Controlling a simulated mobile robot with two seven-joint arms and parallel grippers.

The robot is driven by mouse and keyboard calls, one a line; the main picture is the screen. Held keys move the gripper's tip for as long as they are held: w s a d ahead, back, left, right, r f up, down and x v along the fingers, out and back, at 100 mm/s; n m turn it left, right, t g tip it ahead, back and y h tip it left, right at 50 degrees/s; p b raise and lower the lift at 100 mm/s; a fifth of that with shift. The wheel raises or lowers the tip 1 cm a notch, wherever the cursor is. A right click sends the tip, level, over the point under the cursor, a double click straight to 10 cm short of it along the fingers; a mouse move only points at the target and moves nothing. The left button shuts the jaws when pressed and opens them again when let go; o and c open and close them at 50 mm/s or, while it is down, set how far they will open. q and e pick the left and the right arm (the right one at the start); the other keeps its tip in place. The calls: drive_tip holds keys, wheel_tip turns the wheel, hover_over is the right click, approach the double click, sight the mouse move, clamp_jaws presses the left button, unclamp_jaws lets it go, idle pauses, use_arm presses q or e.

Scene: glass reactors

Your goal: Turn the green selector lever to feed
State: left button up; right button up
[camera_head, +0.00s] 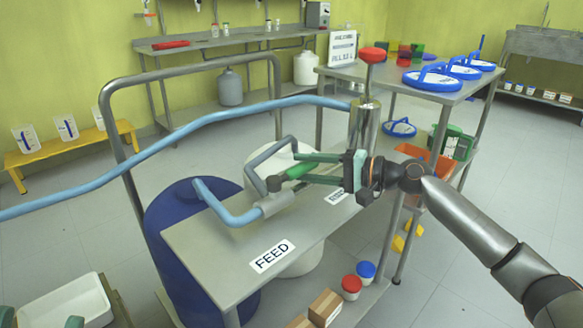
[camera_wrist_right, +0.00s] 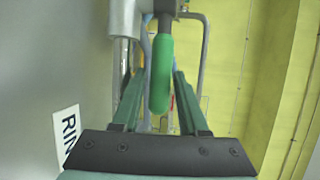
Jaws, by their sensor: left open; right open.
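The green selector lever (camera_head: 299,171) extends from a grey pipe fitting (camera_head: 276,203) above the metal bench, towards my right gripper. My right gripper (camera_head: 296,170) is open, with its green fingers on either side of the lever. The right wrist view shows the lever (camera_wrist_right: 161,78) between the two fingers, with a gap visible on the left; contact on the right is unclear. The FEED label (camera_head: 271,256) lies on the bench's near part. A second label (camera_head: 337,196) is partly hidden; its letters "RIN" (camera_wrist_right: 68,136) show in the wrist view. My left gripper (camera_head: 40,319) is open at the bottom left, mostly cut off.
A blue pipe (camera_head: 150,145) and a grey bent pipe (camera_head: 257,163) run close to the lever. A metal cylinder (camera_head: 364,125) with a red knob (camera_head: 373,55) stands behind my right gripper. A blue drum (camera_head: 185,235) stands beside the bench (camera_head: 225,270).

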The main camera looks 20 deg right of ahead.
drive_tip(key=shift+x, duration=1.9)
clamp_jaws()
drive_tip(key=shift+f, duration=0.1)
